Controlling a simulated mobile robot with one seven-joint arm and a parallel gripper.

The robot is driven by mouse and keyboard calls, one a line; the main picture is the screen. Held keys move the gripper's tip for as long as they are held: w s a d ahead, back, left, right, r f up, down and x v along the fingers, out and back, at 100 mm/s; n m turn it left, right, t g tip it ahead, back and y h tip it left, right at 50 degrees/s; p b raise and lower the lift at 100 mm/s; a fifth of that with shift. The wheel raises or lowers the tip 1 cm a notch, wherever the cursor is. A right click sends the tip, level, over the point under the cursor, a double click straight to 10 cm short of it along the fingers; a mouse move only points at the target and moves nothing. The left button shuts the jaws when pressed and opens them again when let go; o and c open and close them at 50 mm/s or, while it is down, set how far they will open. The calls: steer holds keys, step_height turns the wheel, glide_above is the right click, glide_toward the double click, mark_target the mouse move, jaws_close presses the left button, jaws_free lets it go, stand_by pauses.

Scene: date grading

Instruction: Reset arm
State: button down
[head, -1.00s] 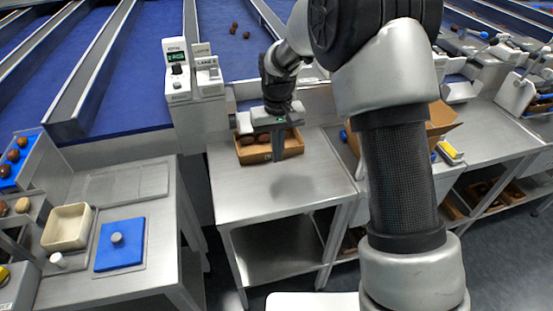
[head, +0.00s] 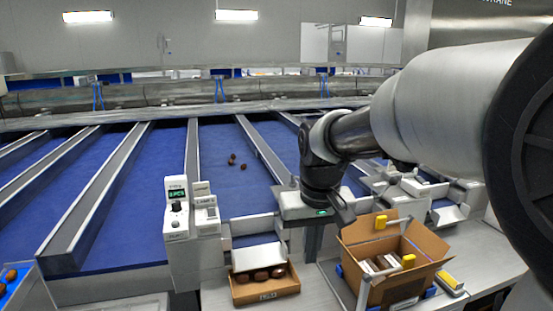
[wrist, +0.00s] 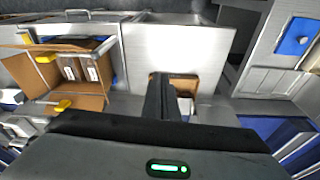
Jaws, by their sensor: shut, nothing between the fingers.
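My gripper (head: 314,240) is shut and empty, pointing down above the steel table, to the right of the small open carton (head: 264,290) in the head view. That carton holds several dark dates. In the wrist view my shut fingers (wrist: 163,97) overlap the small carton (wrist: 212,85) and hide part of it. My arm fills the right side of the head view and hides what lies behind it.
A large open cardboard box (head: 392,262) with packs inside stands right of my gripper. A yellow item (head: 450,282) lies beside it. A control unit (head: 177,207) stands to the left.

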steer(key=s+d+r+m+t+p, duration=0.1)
steer(key=s+d+r+p, duration=0.1)
steer(key=s, duration=0.6)
steer(key=s+d+r+m+t+p, duration=0.1)
steer(key=s+d+r+t+p, duration=0.1)
steer(key=s+d+r, duration=0.3)
steer(key=s+r, duration=0.1)
steer(key=s, duration=0.3)
steer(key=shift+s+r+p, duration=0.15)
steer(key=shift+r+p, duration=0.15)
